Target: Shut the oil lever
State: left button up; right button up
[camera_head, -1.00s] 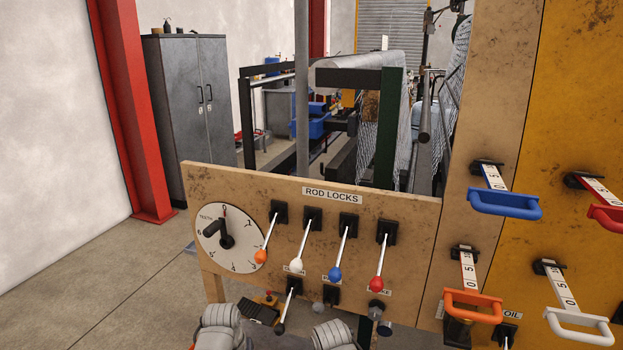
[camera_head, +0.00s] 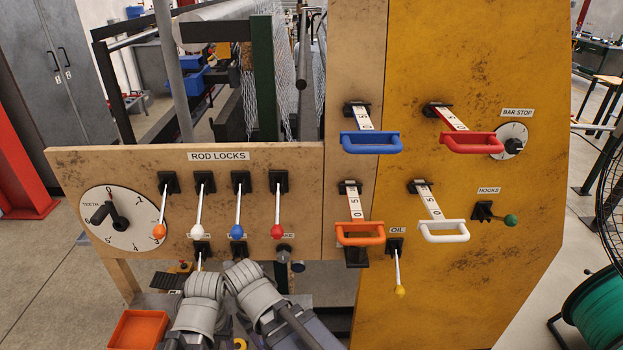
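The oil lever (camera_head: 398,270) sits on the yellow panel, just below the OIL label (camera_head: 397,230). It has a black base, a thin white rod and a yellow knob (camera_head: 400,291), and the rod points down. Nothing touches it. My two grey arms show at the bottom centre, left of and below the lever. Neither gripper can be made out.
A white handle (camera_head: 444,232) juts out above and right of the oil lever, and an orange handle (camera_head: 360,235) above and left. Rod-lock levers line the wooden panel (camera_head: 100,165) at left. A green-knobbed hooks lever (camera_head: 511,220) is at right.

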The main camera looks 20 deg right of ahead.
aim_at(399, 291)
jog(key=z, duration=1.45)
